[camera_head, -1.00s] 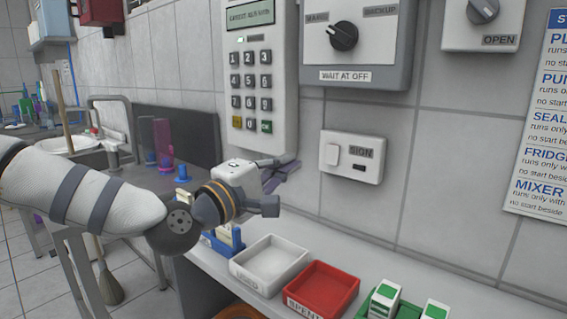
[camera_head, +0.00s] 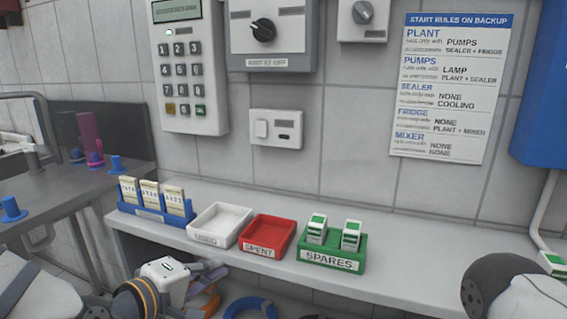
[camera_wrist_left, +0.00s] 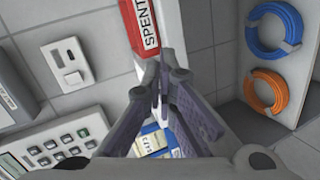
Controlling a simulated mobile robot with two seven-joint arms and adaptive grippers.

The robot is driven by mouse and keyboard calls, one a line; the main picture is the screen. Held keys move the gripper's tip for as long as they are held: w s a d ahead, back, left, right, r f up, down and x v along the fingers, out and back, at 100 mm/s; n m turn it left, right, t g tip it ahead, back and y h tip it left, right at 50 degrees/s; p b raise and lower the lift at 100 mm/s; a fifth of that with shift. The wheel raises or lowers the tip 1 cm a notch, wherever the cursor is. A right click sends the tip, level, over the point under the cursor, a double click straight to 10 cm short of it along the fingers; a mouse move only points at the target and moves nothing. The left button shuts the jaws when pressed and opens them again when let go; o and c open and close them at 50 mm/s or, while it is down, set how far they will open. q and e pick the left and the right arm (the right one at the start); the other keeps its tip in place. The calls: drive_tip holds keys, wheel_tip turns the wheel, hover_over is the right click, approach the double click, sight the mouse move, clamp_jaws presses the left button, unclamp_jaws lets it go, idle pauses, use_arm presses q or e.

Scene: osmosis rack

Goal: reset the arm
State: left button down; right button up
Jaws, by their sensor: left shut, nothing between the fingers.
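My left gripper (camera_head: 207,276) is low in the head view, below the front edge of the shelf (camera_head: 205,245). In the left wrist view its fingers (camera_wrist_left: 160,85) meet at the tips, with nothing between them. Part of my right arm (camera_head: 510,290) shows at the lower right of the head view; its gripper is out of sight.
The shelf holds a blue card rack (camera_head: 155,210), a white tray (camera_head: 220,224), a red SPENT tray (camera_head: 267,236) and a green SPARES tray (camera_head: 332,250). A keypad (camera_head: 187,70) and rotary switches (camera_head: 263,30) are on the wall.

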use_arm(q)
drive_tip(key=s+a+f+m+g+y, duration=0.25)
drive_tip(key=s+f+m+g, duration=0.5)
drive_tip(key=s+f, duration=1.6)
drive_tip(key=s+a+f+m+g+y, duration=0.1)
drive_tip(key=s+a+g+y, duration=0.1)
drive_tip(key=s, duration=0.8)
drive_tip(key=s+a+f+m+g+y, duration=0.1)
drive_tip(key=s+a+g, duration=0.4)
drive_tip(key=s, duration=0.5)
drive_tip(key=shift+s+f+m+y, duration=0.25)
drive_tip(key=shift+f+m+y, duration=0.15)
drive_tip(key=shift+m+y, duration=0.05)
drive_tip(key=shift+d, duration=0.1)
